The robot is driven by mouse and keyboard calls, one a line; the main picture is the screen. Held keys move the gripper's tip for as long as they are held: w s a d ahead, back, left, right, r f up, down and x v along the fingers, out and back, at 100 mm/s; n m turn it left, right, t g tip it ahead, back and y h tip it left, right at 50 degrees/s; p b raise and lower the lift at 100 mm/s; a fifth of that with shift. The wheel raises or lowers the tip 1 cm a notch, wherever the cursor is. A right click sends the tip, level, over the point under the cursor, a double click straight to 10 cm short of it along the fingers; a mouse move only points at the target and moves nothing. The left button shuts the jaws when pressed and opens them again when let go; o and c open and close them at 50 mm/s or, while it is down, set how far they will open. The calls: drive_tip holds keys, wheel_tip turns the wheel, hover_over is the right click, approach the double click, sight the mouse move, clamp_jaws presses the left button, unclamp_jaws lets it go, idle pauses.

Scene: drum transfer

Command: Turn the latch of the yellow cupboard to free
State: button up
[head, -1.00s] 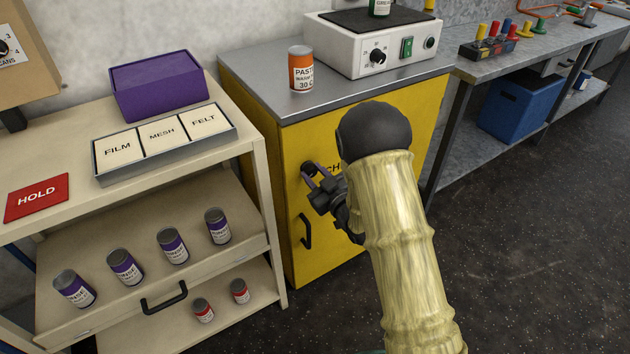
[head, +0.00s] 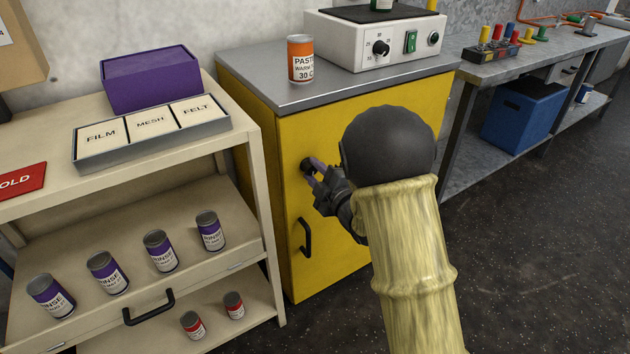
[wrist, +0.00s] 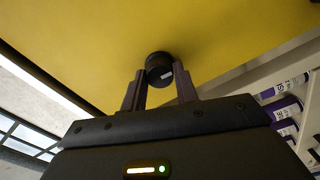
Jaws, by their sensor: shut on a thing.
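The yellow cupboard (head: 345,240) stands in the middle of the head view, its door closed with a black bar handle (head: 306,237) low on the left. The latch is a dark round knob (head: 307,166) on the door's upper left. It also shows in the wrist view as a black knob (wrist: 159,66) with a small pale mark on its lower rim. My gripper (head: 316,170) is at the door with its two purple-grey fingers on either side of the knob, shut on it, also in the wrist view (wrist: 160,78). My arm hides the door's right part and any lettering there.
An orange paste tin (head: 300,60) and a white heater box (head: 372,40) stand on the cupboard top. A beige shelf unit (head: 255,170) with purple-label tins stands close on the left. A blue bin (head: 522,115) is under the right bench. Dark floor is open at right.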

drive_tip(key=shift+f+n+b, duration=0.1)
drive_tip(key=shift+n+b, duration=0.3)
drive_tip(key=shift+n, duration=0.3)
drive_tip(key=o, duration=1)
drive_tip(key=b+v, duration=1.2)
drive_tip(key=v, duration=0.5)
drive_tip(key=shift+s+d+b, duration=0.15)
drive_tip(key=shift+s+b, duration=0.05)
drive_tip(key=shift+b, duration=0.1)
